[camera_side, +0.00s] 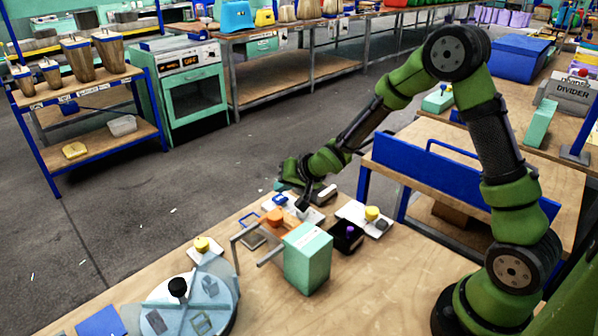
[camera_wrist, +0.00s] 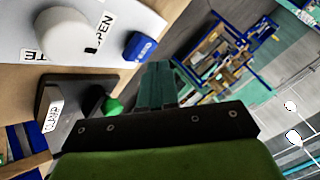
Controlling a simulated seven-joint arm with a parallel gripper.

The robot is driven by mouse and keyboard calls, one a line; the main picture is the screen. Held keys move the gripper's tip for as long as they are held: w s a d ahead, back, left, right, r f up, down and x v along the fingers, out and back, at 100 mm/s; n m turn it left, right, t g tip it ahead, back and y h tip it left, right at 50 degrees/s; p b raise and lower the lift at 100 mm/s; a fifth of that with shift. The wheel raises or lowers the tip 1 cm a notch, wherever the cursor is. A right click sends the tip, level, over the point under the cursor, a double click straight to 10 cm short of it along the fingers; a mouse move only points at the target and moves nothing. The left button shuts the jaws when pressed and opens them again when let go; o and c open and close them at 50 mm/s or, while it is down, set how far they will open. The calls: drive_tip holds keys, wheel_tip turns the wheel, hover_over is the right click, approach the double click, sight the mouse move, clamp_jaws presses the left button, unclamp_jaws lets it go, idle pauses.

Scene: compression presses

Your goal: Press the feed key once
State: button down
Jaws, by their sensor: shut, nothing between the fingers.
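My gripper (camera_side: 304,204) hangs low over the far edge of the bench in the side view, close to a white panel with a blue key. In the wrist view its teal fingers (camera_wrist: 158,82) are together and empty. Beside them are a blue key (camera_wrist: 140,46) on a white panel and a green button (camera_wrist: 112,106) by a dark box. I cannot tell which is the feed key. Contact between fingers and any key cannot be made out.
A mint box (camera_side: 307,260) and a grey frame stand in front of the gripper. A round disc (camera_side: 215,298) sits at front left.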

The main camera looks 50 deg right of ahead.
sight(285, 199)
drive_tip(key=shift+r, duration=2.5)
drive_tip(key=shift+s+f, duration=0.2)
drive_tip(key=s, duration=0.1)
drive_tip(key=s+f+g, duration=0.1)
drive_tip(key=s+d+n+g, duration=0.1)
drive_tip(key=s, duration=0.1)
drive_tip(key=shift+f+h, duration=0.15)
drive_tip(key=shift+h, duration=0.15)
drive_tip(key=s+a+r+n, duration=0.1)
drive_tip(key=s+a+r, duration=0.1)
drive_tip(key=s+r, duration=0.6)
drive_tip(key=s+a+r+n+y, duration=0.1)
drive_tip(key=s+a+r, duration=0.1)
drive_tip(key=s+r, duration=0.6)
drive_tip(key=s, duration=0.7)
drive_tip(key=shift+s+a+n+y, duration=0.15)
drive_tip(key=shift+s+n+y, duration=0.15)
drive_tip(key=shift+n, duration=0.1)
